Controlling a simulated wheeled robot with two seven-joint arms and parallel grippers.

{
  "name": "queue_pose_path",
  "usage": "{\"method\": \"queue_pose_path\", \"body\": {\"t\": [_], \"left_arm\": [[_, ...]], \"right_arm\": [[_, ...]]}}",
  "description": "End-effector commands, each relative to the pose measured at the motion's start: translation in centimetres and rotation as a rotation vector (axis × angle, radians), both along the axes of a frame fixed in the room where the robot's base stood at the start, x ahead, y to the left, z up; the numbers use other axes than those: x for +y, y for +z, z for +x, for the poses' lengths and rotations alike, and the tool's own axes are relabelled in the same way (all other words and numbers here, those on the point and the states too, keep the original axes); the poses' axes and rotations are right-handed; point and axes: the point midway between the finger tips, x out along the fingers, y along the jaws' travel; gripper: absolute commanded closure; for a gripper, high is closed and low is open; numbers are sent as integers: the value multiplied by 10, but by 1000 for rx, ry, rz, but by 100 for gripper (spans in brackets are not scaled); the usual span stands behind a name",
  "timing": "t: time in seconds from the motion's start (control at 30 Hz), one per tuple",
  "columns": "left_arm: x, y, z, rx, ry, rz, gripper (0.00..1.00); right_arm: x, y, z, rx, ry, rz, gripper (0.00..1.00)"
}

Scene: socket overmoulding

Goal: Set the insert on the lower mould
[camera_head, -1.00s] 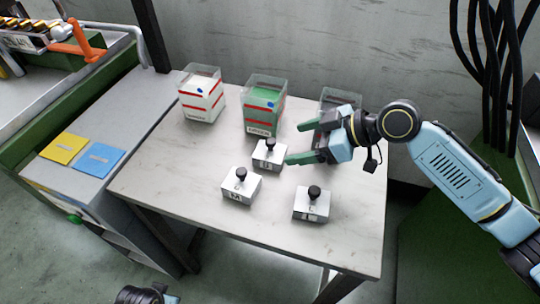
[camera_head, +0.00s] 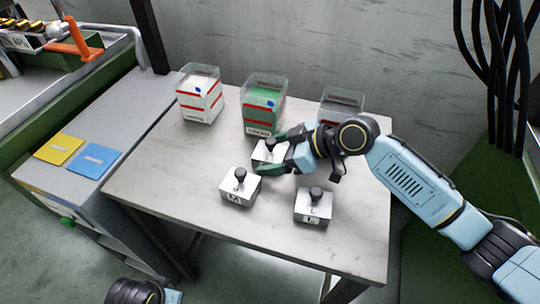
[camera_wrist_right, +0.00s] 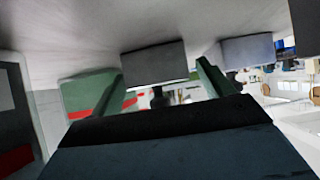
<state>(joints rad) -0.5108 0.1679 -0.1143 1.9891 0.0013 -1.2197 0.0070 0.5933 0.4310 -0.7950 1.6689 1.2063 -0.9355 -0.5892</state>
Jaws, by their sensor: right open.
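Three pale metal blocks with black knobs stand upright on the table: a far one (camera_head: 262,158), a front-left one (camera_head: 236,192) and a front-right one (camera_head: 313,208). Which is the insert I cannot tell; the labels are hard to read. My right gripper (camera_head: 274,153) is open at the far block, one finger on either side of it; the arm hides its right part. In the right wrist view, a block (camera_wrist_right: 154,62) with its knob (camera_wrist_right: 157,97) shows between the open fingers (camera_wrist_right: 160,85). I cannot make out the lower mould. My left gripper is out of view.
Clear boxes stand along the back of the table: white contents (camera_head: 199,97), green contents (camera_head: 264,104), and a third (camera_head: 342,100) partly behind my arm. Yellow (camera_head: 59,149) and blue (camera_head: 94,161) plates lie on the left cabinet. A machine with an orange handle (camera_head: 82,42) is at far left.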

Motion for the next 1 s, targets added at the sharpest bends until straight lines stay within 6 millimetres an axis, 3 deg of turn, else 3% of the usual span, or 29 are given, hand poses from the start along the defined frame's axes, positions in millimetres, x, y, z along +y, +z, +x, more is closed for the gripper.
{"method": "queue_pose_path", "body": {"t": [0.07,0.6,1.0], "left_arm": [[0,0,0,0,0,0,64],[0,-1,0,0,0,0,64],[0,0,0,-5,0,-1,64]], "right_arm": [[0,0,0,0,0,0,24],[0,2,1,-3,0,4,95],[0,12,1,-6,1,3,95]]}}
